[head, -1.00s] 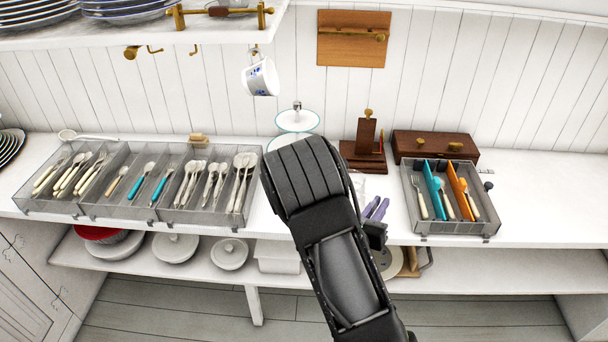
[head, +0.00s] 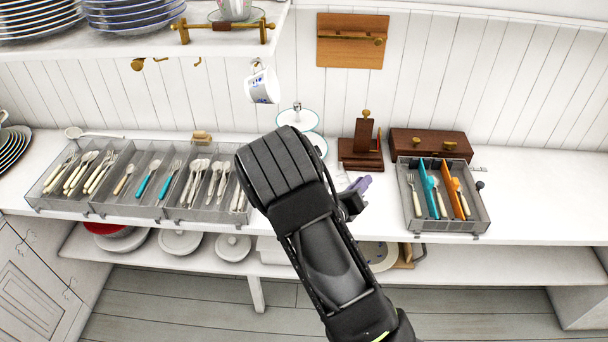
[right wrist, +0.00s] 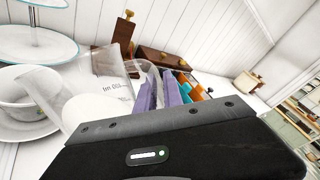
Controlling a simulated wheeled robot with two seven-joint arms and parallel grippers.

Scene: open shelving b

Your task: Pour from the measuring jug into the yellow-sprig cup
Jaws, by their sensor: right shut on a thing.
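My right gripper (head: 357,188) is over the counter in the middle of the head view, its purple fingers mostly behind my arm. In the right wrist view its fingers (right wrist: 162,92) are shut on the handle of the clear measuring jug (right wrist: 112,84), which has printed marks. Something whitish shows in the jug's lower part; I cannot tell the liquid level or exact tilt. My arm hides this cup in the head view. My left gripper is not in view.
A tiered stand (head: 298,118) stands behind the gripper. A cutlery tray (head: 150,182) lies left, a smaller one (head: 442,200) right. A wooden box (head: 430,144) is at the back. A blue-sprig cup (head: 262,87) hangs under the upper shelf (head: 120,42). Counter at far right is clear.

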